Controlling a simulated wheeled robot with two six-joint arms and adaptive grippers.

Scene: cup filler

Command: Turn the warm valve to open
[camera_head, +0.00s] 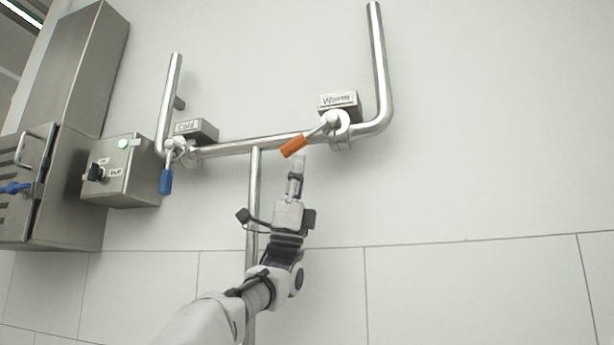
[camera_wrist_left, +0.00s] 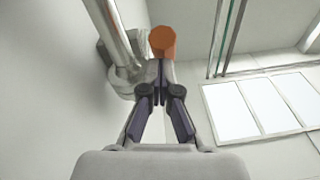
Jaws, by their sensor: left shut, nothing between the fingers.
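The warm valve (camera_head: 332,122) sits on the steel pipe at the right, under a grey box labelled "Warm" (camera_head: 339,99). Its lever has an orange handle (camera_head: 294,146) that slants down to the left. My left gripper (camera_head: 298,160) is shut and empty, with its fingertips just below the orange handle. In the left wrist view the orange handle end (camera_wrist_left: 162,42) shows just beyond the shut fingertips (camera_wrist_left: 159,66). I cannot tell whether they touch. My right gripper is not in view.
The cold valve's blue handle (camera_head: 166,181) hangs down at the left, near a "Cold" box (camera_head: 196,130). A control box (camera_head: 123,170) with a green light and a steel cabinet (camera_head: 62,190) stand farther left. The wall at the right is clear.

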